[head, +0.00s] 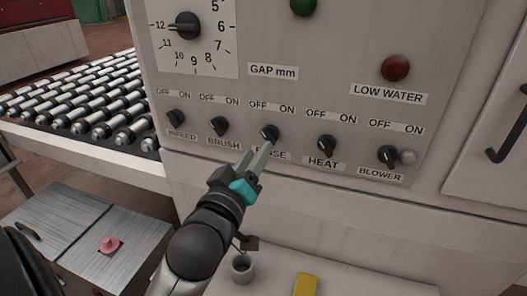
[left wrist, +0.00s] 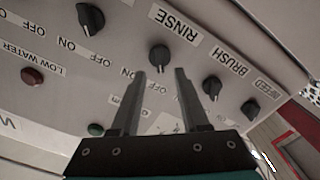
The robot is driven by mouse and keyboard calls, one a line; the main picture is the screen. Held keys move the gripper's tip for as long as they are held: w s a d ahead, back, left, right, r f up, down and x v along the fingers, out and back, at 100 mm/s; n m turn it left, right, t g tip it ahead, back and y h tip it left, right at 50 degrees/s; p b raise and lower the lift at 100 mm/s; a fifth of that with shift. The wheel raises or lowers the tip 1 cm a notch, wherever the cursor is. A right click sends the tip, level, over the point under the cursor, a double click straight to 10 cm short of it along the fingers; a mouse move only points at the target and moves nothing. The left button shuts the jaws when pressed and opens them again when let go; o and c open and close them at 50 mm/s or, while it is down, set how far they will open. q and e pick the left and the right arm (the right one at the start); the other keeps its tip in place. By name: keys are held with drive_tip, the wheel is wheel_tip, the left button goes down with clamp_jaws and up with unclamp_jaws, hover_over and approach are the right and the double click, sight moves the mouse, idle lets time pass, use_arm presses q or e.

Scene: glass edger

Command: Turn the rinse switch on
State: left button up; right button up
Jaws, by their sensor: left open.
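The rinse switch (head: 270,132) is a black rotary knob in the middle of a row on the pale control panel. Its OFF and ON labels sit above it and the RINSE label (head: 271,154) below, partly covered by my gripper. I cannot tell for sure which way the knob points. My left gripper (head: 262,152) is open, its fingers reaching up from below toward the knob. In the left wrist view the rinse knob (left wrist: 159,57) lies just beyond and between the two fingertips (left wrist: 161,75), with nothing held. My right gripper is not in view.
The brush knob (head: 220,126) and heat knob (head: 326,145) flank the rinse knob closely. A red low water lamp (head: 395,68) and a gap dial (head: 184,26) are above. A roller conveyor (head: 75,108) runs left.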

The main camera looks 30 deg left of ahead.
sight(266, 138)
use_arm(q)
drive_tip(key=b+x, duration=0.1)
drive_tip(key=x, duration=0.1)
drive_tip(key=shift+w+a, duration=0.1)
drive_tip(key=shift+w, duration=0.2)
drive_tip(key=shift+x, duration=1.25)
drive_tip(key=shift+c, duration=0.3)
clamp_jaws()
